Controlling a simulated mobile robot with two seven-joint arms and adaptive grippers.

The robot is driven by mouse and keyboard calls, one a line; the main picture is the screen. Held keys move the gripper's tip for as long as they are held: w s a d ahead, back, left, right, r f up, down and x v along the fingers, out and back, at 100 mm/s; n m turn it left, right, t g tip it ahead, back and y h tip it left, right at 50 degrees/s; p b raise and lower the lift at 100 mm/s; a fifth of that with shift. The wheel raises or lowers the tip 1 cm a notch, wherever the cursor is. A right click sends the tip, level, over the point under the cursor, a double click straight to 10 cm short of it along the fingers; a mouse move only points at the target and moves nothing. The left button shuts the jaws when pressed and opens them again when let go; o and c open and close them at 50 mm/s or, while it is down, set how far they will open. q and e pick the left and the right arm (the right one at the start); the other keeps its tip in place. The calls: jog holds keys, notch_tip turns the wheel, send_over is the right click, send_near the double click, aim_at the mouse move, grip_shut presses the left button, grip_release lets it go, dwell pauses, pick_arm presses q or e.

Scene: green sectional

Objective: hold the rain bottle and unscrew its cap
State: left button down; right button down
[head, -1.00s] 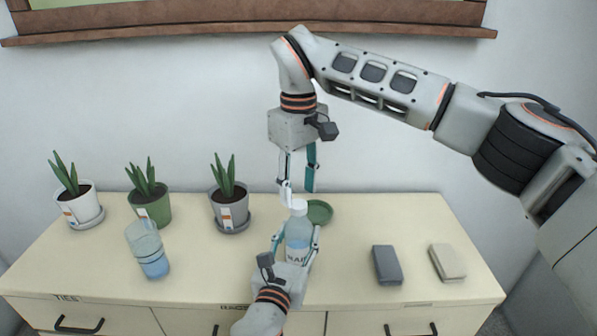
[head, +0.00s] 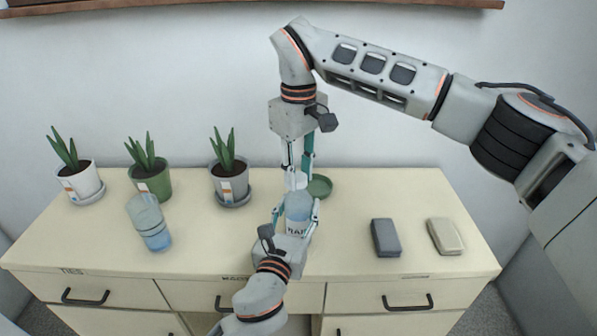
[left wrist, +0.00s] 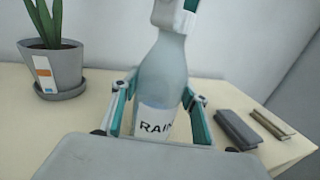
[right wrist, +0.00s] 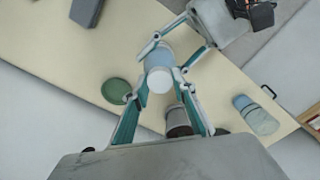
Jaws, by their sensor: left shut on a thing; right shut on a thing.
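The rain bottle (head: 298,208) stands upright, a pale blue clear bottle with a white label reading RAIN in the left wrist view (left wrist: 155,122). My left gripper (head: 298,208) is shut around its body from the front, one finger on each side. The white cap (right wrist: 160,80) is on top of the bottle. My right gripper (right wrist: 161,84) points straight down and is shut on the cap, with a fingertip on either side. In the head view, the right fingers partly hide the cap.
A green dish (head: 319,187) lies just behind the bottle. Dark (head: 385,238) and beige (head: 445,236) blocks lie right. The cabinet top is otherwise clear.

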jog(key=n, duration=0.4)
jog(key=shift+r, duration=0.1)
jog(key=n, duration=0.3)
jog(key=shift+n, duration=0.4)
jog(key=n, duration=0.3)
jog(key=shift+n, duration=0.4)
jog(key=n, duration=0.3)
jog(key=shift+n, duration=0.3)
jog(key=n, duration=3.8)
jog(key=shift+r+n, duration=0.1)
jog(key=shift+n, duration=0.2)
jog(key=shift+r, duration=0.45)
